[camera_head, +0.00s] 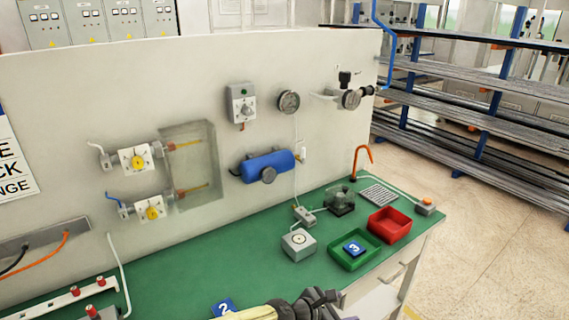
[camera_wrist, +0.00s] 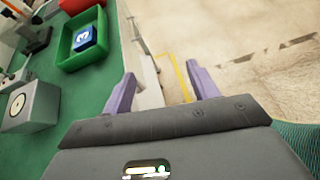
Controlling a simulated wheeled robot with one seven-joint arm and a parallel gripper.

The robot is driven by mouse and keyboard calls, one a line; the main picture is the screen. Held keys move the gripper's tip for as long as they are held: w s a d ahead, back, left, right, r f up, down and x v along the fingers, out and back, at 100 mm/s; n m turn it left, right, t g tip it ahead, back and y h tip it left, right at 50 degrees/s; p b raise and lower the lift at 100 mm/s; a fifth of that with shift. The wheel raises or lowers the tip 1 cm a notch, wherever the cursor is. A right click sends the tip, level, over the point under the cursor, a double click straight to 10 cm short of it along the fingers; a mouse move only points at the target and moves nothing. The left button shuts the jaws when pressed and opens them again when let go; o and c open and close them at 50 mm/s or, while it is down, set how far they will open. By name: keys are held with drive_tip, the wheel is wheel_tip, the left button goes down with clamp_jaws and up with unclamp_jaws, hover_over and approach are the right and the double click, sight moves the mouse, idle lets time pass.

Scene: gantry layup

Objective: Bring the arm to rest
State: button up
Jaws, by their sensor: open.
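My gripper (camera_wrist: 161,92) shows in the wrist view with its two purple fingers spread apart and nothing between them. It hangs near the front edge of the green bench (camera_wrist: 128,55), with the bench front and the floor behind the fingers.
A green tray (camera_head: 372,260) holds a blue block marked 3 (camera_head: 354,248). A red tray (camera_head: 390,225) and a grey box with a dial (camera_head: 298,244) stand close by. A blue block marked 2 (camera_head: 222,307) lies beside my arm. A panel (camera_head: 330,150) with gauges stands behind.

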drive_tip(key=s+d+f+m+g+y+p, duration=0.25)
drive_tip(key=s+m+g+y, duration=0.35)
drive_tip(key=s+m, duration=0.4)
wheel_tip(320, 180, up, 17)
drive_tip(key=m+t+y+p, duration=0.1)
drive_tip(key=m+y, duration=0.1)
drive_tip(key=m, duration=0.4)
drive_tip(key=s+a+m+t+y, duration=0.1)
drive_tip(key=m+y, duration=0.1)
drive_tip(key=m, duration=0.4)
drive_tip(key=shift+a+m+t+y+p, duration=0.25)
drive_tip(key=shift+m+t+y+p, duration=0.05)
drive_tip(key=shift+t+y+p, duration=0.1)
